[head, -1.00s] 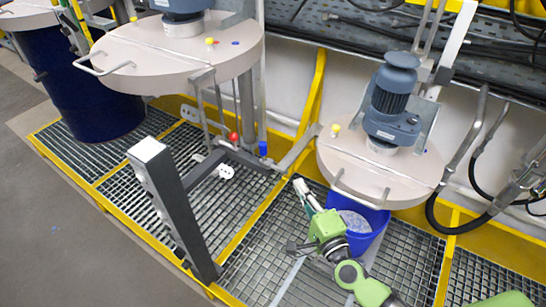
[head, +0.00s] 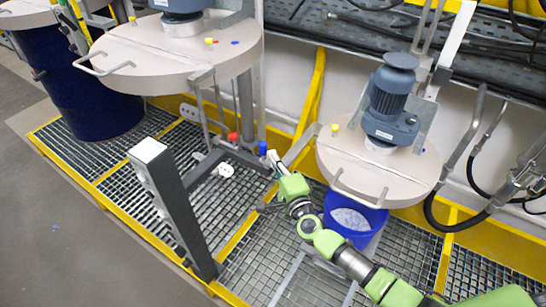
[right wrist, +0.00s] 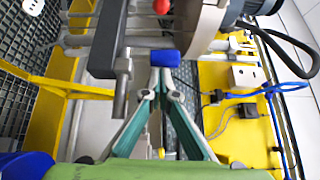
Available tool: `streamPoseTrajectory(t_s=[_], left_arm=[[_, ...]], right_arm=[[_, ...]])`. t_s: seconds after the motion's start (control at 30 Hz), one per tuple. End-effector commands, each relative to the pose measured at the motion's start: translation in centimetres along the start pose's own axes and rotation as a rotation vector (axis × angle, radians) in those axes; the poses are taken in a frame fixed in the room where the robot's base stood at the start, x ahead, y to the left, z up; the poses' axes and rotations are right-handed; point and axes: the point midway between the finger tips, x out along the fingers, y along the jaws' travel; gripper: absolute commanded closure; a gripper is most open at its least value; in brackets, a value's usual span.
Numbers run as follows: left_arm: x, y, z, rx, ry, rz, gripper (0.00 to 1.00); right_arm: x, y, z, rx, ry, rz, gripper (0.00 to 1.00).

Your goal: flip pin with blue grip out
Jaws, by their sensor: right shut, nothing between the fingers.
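The pin's blue grip (head: 262,148) stands at the right end of a dark metal bar (head: 243,157) below the left lid. The right gripper (head: 273,157) is right beside the blue grip in the head view, its arm coming in from the lower right. In the right wrist view, the blue grip (right wrist: 166,57) is a small block straight ahead of the fingertips (right wrist: 160,84). The fingers are shut with nothing between them. I cannot tell whether the tips touch the grip. The left gripper is not in view.
A red knob (head: 233,137) sits left of the blue grip. The right lid with its motor (head: 391,105) and a blue bucket (head: 351,236) stand to the right. A dark post (head: 175,210) rises at the left. A yellow frame (head: 312,95) runs behind.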

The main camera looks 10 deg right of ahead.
Motion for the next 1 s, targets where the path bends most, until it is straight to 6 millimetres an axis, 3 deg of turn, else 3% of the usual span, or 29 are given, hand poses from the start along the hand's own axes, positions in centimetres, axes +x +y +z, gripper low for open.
streamPoseTrajectory(t_s=[0.43,0.8,1.0], left_arm=[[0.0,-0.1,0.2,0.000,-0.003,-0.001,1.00],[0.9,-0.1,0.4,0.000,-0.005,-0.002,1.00],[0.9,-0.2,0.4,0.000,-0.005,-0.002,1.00]], right_arm=[[0.4,0.0,0.4,0.001,0.001,-0.001,1.00],[4.7,0.2,3.5,0.002,0.001,-0.003,1.00],[5.1,0.2,3.8,-0.001,0.000,0.000,1.00]])
